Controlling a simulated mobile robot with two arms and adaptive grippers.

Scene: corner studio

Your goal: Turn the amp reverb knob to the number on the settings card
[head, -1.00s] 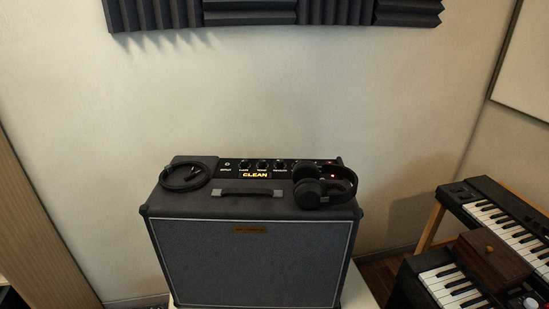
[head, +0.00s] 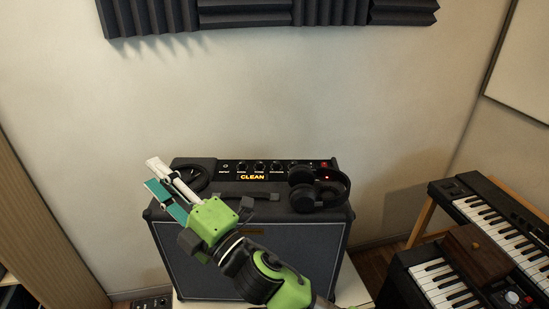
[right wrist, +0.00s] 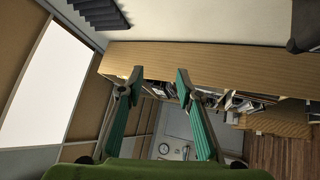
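The dark guitar amp (head: 300,245) stands against the wall. Its top panel has several black knobs (head: 259,167) in a row and a lit "CLEAN" label. The small knob labels are too blurred for me to tell which is reverb. I cannot make out a settings card in either view. My right gripper (head: 152,175) is in front of the amp's left top corner, pointing up and left, away from the knobs. In the right wrist view its two green fingers (right wrist: 158,78) are spread with nothing between them. My left gripper is not in view.
Black headphones (head: 311,196) rest on the amp's top right, close to the panel's right part. A coiled cable (head: 193,178) lies at the top left. The amp's handle (head: 265,196) is partly behind my gripper. Keyboards (head: 495,215) and a wooden box (head: 474,250) stand at the right.

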